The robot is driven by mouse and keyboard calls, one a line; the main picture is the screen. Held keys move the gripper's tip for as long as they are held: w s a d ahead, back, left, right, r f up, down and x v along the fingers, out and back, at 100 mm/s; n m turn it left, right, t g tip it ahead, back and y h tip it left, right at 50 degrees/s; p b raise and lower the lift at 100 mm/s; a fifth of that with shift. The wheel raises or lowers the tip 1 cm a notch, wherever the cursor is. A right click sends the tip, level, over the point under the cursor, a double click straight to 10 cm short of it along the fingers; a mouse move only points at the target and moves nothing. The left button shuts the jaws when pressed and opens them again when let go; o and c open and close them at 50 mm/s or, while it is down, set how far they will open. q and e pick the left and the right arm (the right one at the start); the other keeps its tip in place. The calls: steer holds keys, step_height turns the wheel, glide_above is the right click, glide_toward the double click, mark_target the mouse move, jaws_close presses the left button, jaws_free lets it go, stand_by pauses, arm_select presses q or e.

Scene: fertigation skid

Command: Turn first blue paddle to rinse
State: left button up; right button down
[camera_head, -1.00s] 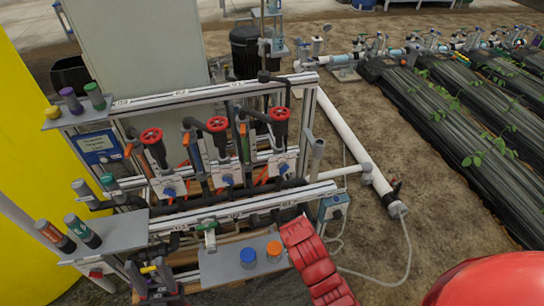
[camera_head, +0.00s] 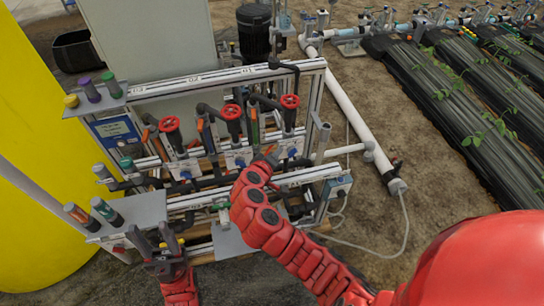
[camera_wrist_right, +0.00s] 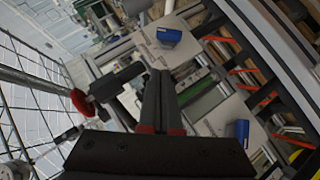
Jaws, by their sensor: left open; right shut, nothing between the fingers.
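Several blue paddles sit on pale plates along the rig: left (camera_head: 185,176), middle (camera_head: 240,163) and right (camera_head: 292,152). I cannot read which is marked first. My right gripper (camera_head: 269,151) is shut and empty, between the middle and right paddles in the head view. The right wrist view shows its closed fingers (camera_wrist_right: 160,88) between two blue paddles, an upper one (camera_wrist_right: 168,38) and a lower right one (camera_wrist_right: 238,130), with no clear contact on either. My left gripper (camera_head: 155,238) is open and empty at the rig's lower left.
Red handwheels (camera_head: 231,112) stand above the paddles; one (camera_wrist_right: 83,102) is close to my right fingers. Metal rails (camera_head: 200,85) frame the rig. A grey shelf (camera_head: 130,212) with bottles is at left, beside a yellow tank (camera_head: 50,150). A white pipe (camera_head: 350,110) runs right.

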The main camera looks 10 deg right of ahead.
mark_target(294, 151)
steer(key=d+f, duration=0.1)
steer(key=w+d+f, duration=0.1)
steer(key=d+p, duration=0.1)
steer(key=shift+w+d+f, duration=0.3)
steer(key=shift+f, duration=0.1)
steer(key=shift+d+f, duration=0.3)
steer(key=shift+d, duration=0.05)
steer(key=shift+d+f+b, duration=0.25)
steer(key=shift+f+b, duration=0.15)
steer(key=shift+b, duration=0.15)
steer(key=shift+d+r, duration=0.2)
steer(key=shift+d, duration=0.05)
steer(key=shift+s+r, duration=0.1)
steer(key=shift+y, duration=0.3)
